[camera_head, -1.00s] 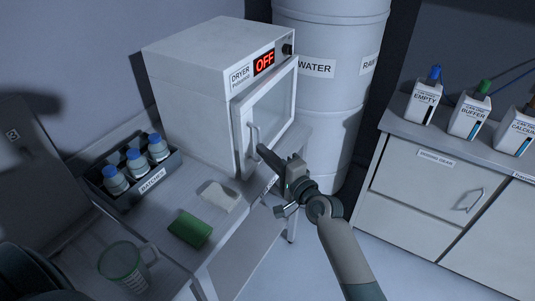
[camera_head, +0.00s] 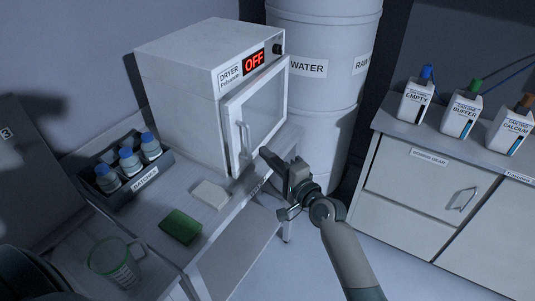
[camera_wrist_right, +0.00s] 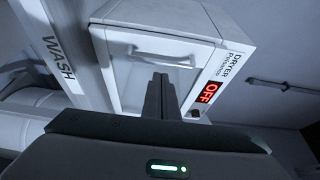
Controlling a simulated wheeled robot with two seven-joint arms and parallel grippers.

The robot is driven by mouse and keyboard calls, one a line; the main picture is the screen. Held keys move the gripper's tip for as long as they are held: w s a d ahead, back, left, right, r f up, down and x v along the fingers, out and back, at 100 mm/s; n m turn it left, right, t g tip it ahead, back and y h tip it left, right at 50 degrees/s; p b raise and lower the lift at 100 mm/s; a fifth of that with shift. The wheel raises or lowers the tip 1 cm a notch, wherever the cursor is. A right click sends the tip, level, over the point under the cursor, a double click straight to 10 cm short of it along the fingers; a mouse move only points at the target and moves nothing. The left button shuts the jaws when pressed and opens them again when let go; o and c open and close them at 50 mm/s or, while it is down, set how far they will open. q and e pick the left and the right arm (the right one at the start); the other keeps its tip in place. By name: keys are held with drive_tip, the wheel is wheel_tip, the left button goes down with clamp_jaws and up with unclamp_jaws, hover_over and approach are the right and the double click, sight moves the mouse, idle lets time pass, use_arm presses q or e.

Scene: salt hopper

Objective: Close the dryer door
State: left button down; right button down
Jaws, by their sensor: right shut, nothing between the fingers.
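The white dryer (camera_head: 180,105) stands on the side table, with a red OFF display (camera_head: 253,63). Its framed, windowed door (camera_head: 258,112) lies over the front, at or very near closed; I cannot tell if a thin gap remains. The door handle (camera_head: 243,139) is on its left side and also shows in the right wrist view (camera_wrist_right: 160,58). My right gripper (camera_head: 267,156) is shut and empty, just in front of the lower door, right of the handle. In the wrist view its fingertips (camera_wrist_right: 160,80) point at the door; contact cannot be told. My left gripper is not in view.
A rack (camera_head: 110,195) of blue-capped bottles, a white block (camera_head: 209,194), a green sponge-like block (camera_head: 181,226) and a mug (camera_head: 112,262) are on the table. The water drum (camera_head: 315,100) stands behind right. A cabinet (camera_head: 420,180) with bottles is at right; floor between is clear.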

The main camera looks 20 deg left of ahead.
drive_tip(key=s+a+p, duration=0.2)
drive_tip(key=s+p, duration=0.3)
drive_tip(key=s, duration=0.4)
drive_tip(key=shift+s+a, duration=0.15)
drive_tip(key=shift+a, duration=0.05)
